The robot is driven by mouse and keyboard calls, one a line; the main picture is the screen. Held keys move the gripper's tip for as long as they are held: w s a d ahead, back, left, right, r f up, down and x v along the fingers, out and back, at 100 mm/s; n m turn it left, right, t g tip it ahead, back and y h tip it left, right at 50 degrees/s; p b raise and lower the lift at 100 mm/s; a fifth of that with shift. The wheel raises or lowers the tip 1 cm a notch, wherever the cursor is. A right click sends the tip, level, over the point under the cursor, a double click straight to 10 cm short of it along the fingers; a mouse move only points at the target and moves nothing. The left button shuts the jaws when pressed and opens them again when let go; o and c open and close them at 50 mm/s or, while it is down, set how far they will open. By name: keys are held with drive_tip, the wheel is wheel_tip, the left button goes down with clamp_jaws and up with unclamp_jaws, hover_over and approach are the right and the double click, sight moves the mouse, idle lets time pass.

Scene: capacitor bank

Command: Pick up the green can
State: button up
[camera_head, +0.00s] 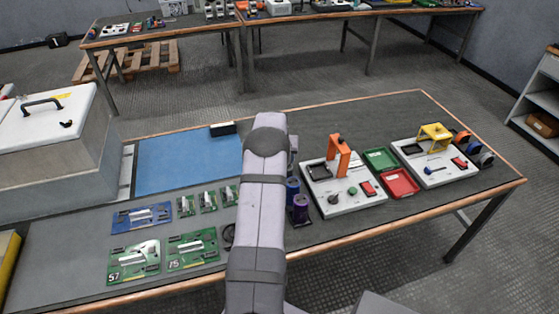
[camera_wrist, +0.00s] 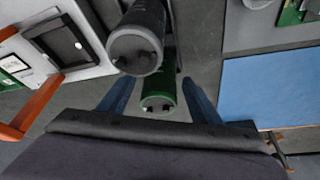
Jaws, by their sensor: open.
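In the wrist view, the green can (camera_wrist: 159,95) stands between the two blue fingers of my gripper (camera_wrist: 157,80), its terminal end with two studs facing the camera. My gripper is open, with a gap visible on either side of the can, more clearly on the right. A dark grey can (camera_wrist: 137,45) stands just above the green can in the picture, very close to it and partly covering it. In the head view, my arm hides the green can and the gripper.
In the head view, a blue can (camera_head: 293,187) and a purple can (camera_head: 300,210) stand right of my arm. Beyond them is a white fixture (camera_head: 350,203) with an orange bracket (camera_head: 339,157). A blue mat (camera_head: 180,163) and green boards (camera_head: 134,262) lie to the left.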

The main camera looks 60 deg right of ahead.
drive_tip(key=shift+f, duration=0.15)
drive_tip(key=c, duration=1.3)
drive_tip(key=shift+c, duration=0.2)
